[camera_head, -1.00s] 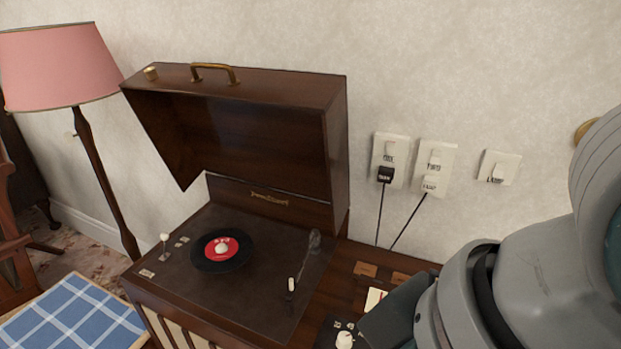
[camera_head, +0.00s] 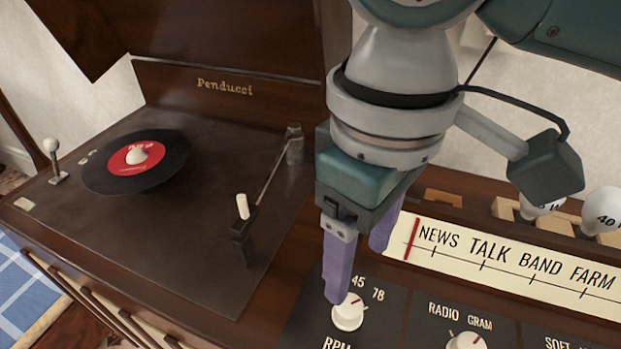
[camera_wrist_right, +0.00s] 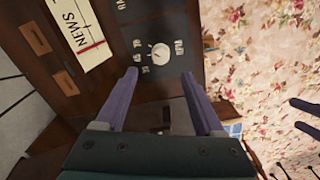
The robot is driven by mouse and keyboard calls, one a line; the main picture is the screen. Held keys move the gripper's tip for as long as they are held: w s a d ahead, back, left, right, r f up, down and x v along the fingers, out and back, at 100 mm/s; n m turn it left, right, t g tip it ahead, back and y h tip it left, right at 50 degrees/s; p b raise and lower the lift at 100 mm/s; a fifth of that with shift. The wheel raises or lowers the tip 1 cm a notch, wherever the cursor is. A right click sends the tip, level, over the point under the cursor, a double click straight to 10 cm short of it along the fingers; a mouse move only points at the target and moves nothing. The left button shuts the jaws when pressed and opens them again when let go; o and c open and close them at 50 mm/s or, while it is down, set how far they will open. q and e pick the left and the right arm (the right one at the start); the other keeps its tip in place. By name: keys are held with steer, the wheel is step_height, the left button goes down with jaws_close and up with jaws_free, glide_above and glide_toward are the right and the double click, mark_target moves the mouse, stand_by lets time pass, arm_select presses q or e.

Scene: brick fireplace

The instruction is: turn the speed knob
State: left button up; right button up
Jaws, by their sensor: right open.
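The speed knob (camera_head: 348,313) is a round white knob marked RPM, with 45 and 78 beside it, on a dark panel at the lower middle of the head view. It also shows in the right wrist view (camera_wrist_right: 160,52), just beyond and between the fingertips. My right gripper (camera_head: 358,272) is open with its purple fingers pointing down at the knob. One fingertip overlaps the knob's upper edge in the head view; I cannot tell if it touches. Two dark purple fingers at the right edge of the wrist view look like my left gripper (camera_wrist_right: 303,117), apart and empty.
The turntable with a black record (camera_head: 137,165) and a tonearm (camera_head: 243,225) lies left of my right gripper. A radio-gram knob (camera_head: 466,341) sits right of the speed knob.

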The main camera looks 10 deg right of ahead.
mark_target(350, 305)
step_height(350, 305, down, 8)
steer(key=b, duration=0.3)
steer(key=shift+s+f, duration=0.1)
steer(key=shift+f, duration=0.05)
steer(key=shift+c, duration=0.2)
jaws_close()
